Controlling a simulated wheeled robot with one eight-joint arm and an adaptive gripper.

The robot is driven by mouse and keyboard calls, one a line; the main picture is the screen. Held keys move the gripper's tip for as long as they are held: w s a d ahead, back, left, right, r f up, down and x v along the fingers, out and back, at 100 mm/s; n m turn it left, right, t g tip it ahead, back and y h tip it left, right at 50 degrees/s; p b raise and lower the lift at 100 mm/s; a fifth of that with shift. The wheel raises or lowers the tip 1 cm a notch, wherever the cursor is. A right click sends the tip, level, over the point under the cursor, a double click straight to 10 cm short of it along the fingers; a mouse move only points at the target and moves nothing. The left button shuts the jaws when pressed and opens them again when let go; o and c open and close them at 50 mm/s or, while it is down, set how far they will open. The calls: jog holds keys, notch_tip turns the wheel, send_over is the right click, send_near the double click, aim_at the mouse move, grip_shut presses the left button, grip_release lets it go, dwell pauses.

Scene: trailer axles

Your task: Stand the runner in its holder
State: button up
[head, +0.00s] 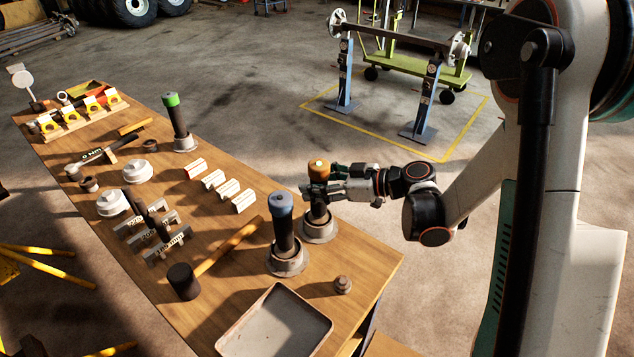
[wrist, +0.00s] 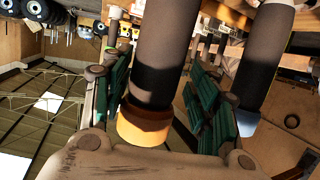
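I take the runner to be the dark tube with an orange cap (head: 318,168). It stands upright, its lower end in a round grey flanged holder (head: 320,229) at the table's right edge. How deep it sits in the holder is hard to see. My gripper (head: 318,189) reaches in from the right, just below the cap, with its fingers on both sides of the tube. In the wrist view the tube (wrist: 165,50) runs between the green-padded fingers, which look closed against it. The orange cap shows near the palm, and the far fingertips are partly hidden behind the tube.
A blue-capped tube (head: 282,232) stands in its own holder close by on the left. A green-capped tube (head: 178,122) stands farther back. A mallet (head: 186,280), a shallow tray (head: 275,322) and a small knob-like part (head: 343,285) lie nearer. Open floor is right of the table.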

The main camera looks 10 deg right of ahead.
jog(key=shift+r, duration=0.1)
jog(key=shift+r+p, duration=0.55)
jog(key=shift+p, duration=0.1)
jog(key=p+v, duration=0.3)
jog(key=v, duration=0.9)
